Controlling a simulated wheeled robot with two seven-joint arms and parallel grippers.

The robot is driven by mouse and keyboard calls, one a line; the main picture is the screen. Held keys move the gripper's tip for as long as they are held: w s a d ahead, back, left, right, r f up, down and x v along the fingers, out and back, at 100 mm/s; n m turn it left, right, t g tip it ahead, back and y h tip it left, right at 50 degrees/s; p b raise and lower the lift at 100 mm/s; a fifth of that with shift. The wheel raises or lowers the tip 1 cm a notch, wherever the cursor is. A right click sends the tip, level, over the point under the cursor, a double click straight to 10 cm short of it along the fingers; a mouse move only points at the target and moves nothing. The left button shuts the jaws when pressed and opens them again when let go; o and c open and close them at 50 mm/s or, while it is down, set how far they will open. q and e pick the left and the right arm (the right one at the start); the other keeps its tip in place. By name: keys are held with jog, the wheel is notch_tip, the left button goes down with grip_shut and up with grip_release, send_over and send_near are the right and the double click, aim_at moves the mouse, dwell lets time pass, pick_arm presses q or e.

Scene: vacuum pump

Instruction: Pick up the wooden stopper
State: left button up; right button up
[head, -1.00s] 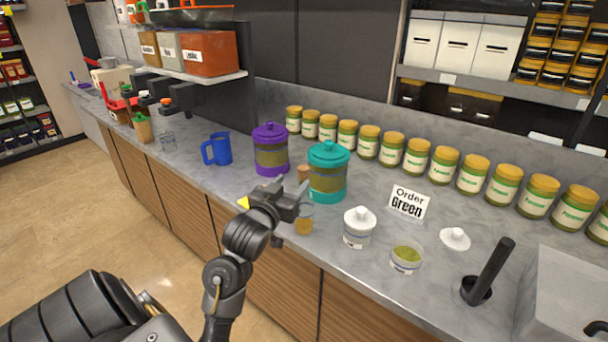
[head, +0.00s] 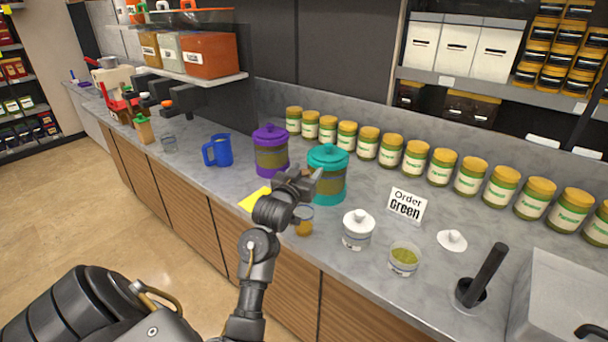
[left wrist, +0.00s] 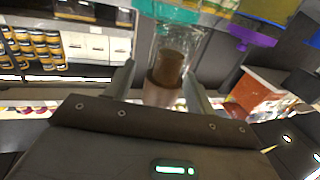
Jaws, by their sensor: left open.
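The wooden stopper (left wrist: 170,68) is a brown cylinder in the left wrist view. It lies between the two fingers of my left gripper (left wrist: 160,72), with clear glass around or behind it. In the head view my left gripper (head: 304,181) is beside the teal-lidded jar (head: 328,172) and hides the stopper. A small glass vessel with amber contents (head: 304,227) stands below the gripper. The left fingers are open, with visible space beside the stopper; contact cannot be told. My right gripper is not in view.
A purple-lidded jar (head: 271,152) and a blue jug (head: 217,150) stand left of the gripper. A yellow sheet (head: 255,199) lies near the counter edge.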

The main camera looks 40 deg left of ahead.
pick_arm(q)
jog(key=shift+w+a, duration=0.1)
jog(key=shift+w, duration=0.3)
jog(key=shift+s, duration=0.1)
jog(key=c, duration=1)
jog(key=shift+r, duration=0.1)
